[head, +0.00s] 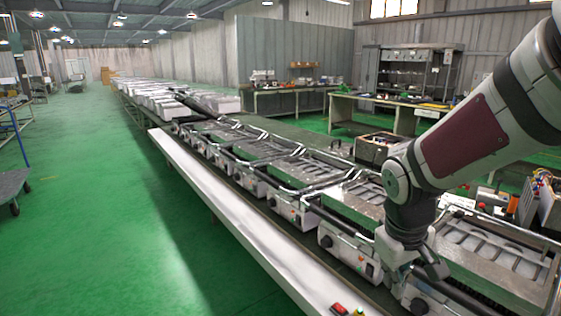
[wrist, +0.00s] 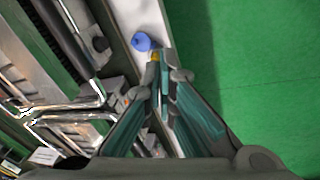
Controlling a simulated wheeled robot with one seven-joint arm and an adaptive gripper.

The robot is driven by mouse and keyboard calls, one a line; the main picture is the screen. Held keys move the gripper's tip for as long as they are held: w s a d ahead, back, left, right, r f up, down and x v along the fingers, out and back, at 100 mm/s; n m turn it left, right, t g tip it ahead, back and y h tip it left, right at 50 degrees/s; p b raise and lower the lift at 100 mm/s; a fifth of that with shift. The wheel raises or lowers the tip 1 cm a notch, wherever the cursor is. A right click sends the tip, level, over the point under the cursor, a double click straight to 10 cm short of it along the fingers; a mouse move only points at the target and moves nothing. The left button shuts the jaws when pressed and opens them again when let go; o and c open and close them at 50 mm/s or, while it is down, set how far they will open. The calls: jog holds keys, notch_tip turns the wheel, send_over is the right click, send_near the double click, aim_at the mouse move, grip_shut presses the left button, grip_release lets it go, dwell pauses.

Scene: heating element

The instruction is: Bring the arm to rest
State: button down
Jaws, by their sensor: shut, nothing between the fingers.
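My arm reaches in from the right of the head view and bends down to my gripper (head: 432,268), which is low over the front of the row of heating units (head: 345,248). The fingers also show in the wrist view (wrist: 166,76); they are shut with nothing held. Beyond the fingertips in the wrist view are a white ledge (wrist: 136,14), a blue round knob or button (wrist: 141,42) and a small yellow part. Whether the fingers touch anything cannot be told. My arm hides part of the units behind it.
The white ledge (head: 235,212) runs along the front of the line, with a red button (head: 339,309) at its near end. Open green floor (head: 110,210) lies to the left. A cart (head: 12,185) stands at the far left, and workbenches (head: 290,101) stand behind.

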jog(key=s+a+r+m+t+p, duration=0.1)
jog(key=s+r+p, duration=0.1)
jog(key=s+r, duration=0.5)
jog(key=s+a+r+m+t+y+p, duration=0.1)
jog(key=s+r, duration=0.6)
jog(key=s, duration=0.7)
jog(key=shift+a+r+m+y+p, duration=0.15)
jog(key=shift+r+m+y+p, duration=0.2)
jog(key=shift+m+p, duration=0.5)
